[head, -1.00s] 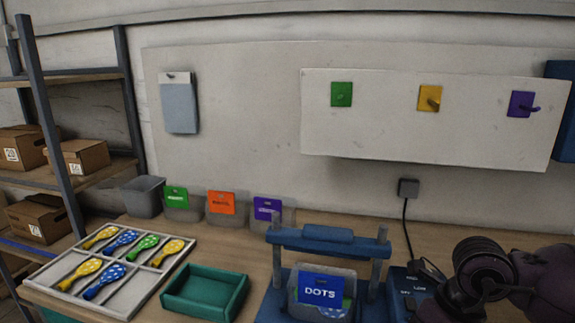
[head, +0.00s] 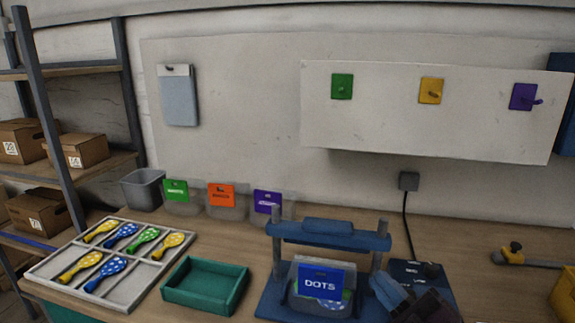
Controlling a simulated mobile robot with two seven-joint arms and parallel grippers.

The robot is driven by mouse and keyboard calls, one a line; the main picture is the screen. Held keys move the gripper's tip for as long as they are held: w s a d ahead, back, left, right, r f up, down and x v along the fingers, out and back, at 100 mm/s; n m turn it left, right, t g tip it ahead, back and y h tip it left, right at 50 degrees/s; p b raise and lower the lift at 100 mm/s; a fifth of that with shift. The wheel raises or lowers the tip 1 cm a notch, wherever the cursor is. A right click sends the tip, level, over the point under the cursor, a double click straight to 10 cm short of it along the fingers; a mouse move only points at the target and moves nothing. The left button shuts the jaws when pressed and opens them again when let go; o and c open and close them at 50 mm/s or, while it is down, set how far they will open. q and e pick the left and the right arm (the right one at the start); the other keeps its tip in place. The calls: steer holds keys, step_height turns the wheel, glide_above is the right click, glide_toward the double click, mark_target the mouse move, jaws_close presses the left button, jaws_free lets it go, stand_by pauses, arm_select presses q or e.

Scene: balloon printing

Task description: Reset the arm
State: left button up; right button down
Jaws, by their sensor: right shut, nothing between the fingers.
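My right gripper (head: 392,292) is at the lower edge of the head view, just right of the blue press (head: 330,232). It is shut and holds nothing; the rest of its arm is mostly out of view. A blue card marked DOTS (head: 320,281) stands in a clear holder inside the press. A dark control box (head: 420,270) with a cable is behind the gripper, partly hidden by it. My left gripper is not in view.
A divided tray (head: 58,257) holds several dotted balloons at the left. A green tray (head: 205,287) lies between it and the press. Bins with green, orange and purple cards stand behind. A yellow-black tool (head: 515,254) and yellow bin (head: 563,296) are at the right.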

steer(key=s+d+f+m+g+h, duration=0.3)
steer(key=d+f+m+h, duration=0.9)
steer(key=f+m+h, duration=0.25)
steer(key=s+d+f+m+g, duration=0.1)
steer(key=s+f+m+g, duration=0.1)
steer(key=s+f+g, duration=0.55)
steer(key=s+f+m+g, duration=0.2)
steer(key=s+f+g, duration=0.3)
steer(key=s, duration=0.5)
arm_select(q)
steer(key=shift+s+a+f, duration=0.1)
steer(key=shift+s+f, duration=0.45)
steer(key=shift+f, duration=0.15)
arm_select(e)
steer(key=w+f+n+t+y, duration=0.1)
steer(key=w+f+t, duration=0.6)
steer(key=f, duration=0.3)
steer(key=shift+d+t, duration=0.2)
steer(key=shift+t, duration=0.55)
